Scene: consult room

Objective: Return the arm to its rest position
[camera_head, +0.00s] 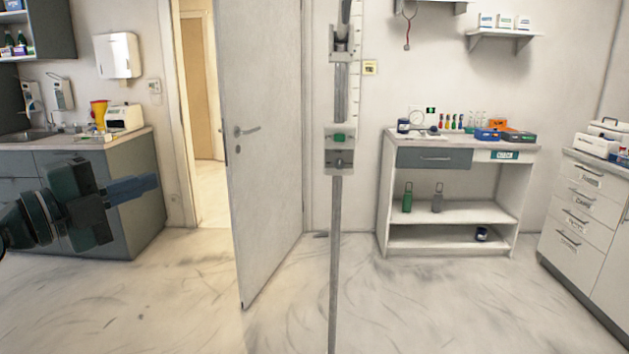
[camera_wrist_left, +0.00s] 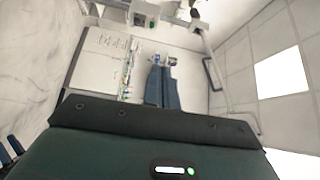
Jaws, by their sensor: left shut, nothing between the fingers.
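My left gripper (camera_head: 133,188) reaches in from the left in the head view, in front of the grey sink cabinet. Its blue fingers are together, point to the right and hold nothing. In the left wrist view the same shut fingers (camera_wrist_left: 162,88) stick out past the dark gripper body, with nothing between them. The gripper is in the air and seems clear of the cabinet.
A white door (camera_head: 262,140) stands ajar beside a doorway. A vertical pole (camera_head: 336,250) rises in the middle. A shelf table (camera_head: 460,212) with bottles stands right of it, and a drawer cabinet (camera_head: 588,212) stands far right. The floor in front is clear.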

